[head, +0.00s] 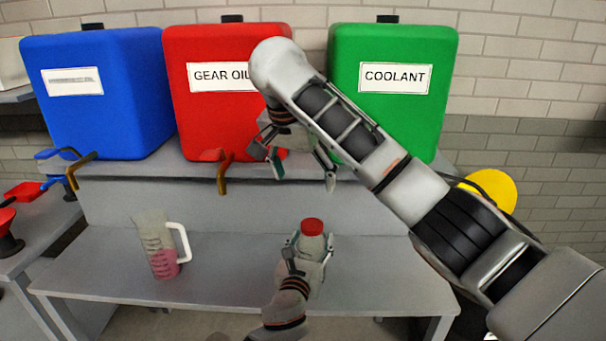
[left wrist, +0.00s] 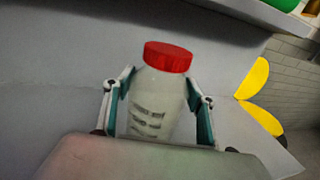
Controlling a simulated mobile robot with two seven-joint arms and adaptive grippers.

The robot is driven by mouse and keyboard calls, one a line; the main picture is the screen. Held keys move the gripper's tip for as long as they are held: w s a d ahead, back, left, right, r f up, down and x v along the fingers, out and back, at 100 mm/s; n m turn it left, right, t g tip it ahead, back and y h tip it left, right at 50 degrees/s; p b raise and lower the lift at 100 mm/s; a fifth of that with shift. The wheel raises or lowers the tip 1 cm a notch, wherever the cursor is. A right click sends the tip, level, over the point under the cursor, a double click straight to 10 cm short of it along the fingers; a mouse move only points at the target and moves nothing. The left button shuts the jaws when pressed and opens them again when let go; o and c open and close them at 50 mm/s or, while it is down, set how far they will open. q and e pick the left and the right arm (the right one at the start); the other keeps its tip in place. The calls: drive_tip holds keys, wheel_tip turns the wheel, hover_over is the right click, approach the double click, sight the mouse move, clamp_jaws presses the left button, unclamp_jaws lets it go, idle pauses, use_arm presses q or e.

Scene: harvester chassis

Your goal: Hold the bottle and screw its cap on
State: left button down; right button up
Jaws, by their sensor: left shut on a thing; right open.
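The bottle (head: 312,246) is whitish and translucent, with a red cap (head: 312,227) sitting on its top. My left gripper (head: 308,254) is shut around the bottle's body, below the cap. In the left wrist view the bottle (left wrist: 152,105) stands between the two fingers, with dark marks on its side, and the red cap (left wrist: 168,57) is on its mouth. I cannot tell how tightly the cap sits. My right gripper (head: 303,170) is open and empty, above and behind the bottle, in front of the red container.
A measuring jug (head: 153,240) with pink liquid stands left on the grey bench (head: 225,280). Blue (head: 95,110), red (head: 205,125) and green (head: 390,110) containers stand on the raised shelf (head: 130,170); brass spouts show below the blue and red ones. Bench space right of the bottle is clear.

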idle(0.4)
use_arm(q)
drive_tip(key=c, duration=0.7)
unclamp_jaws()
drive_tip(key=v, duration=1.2)
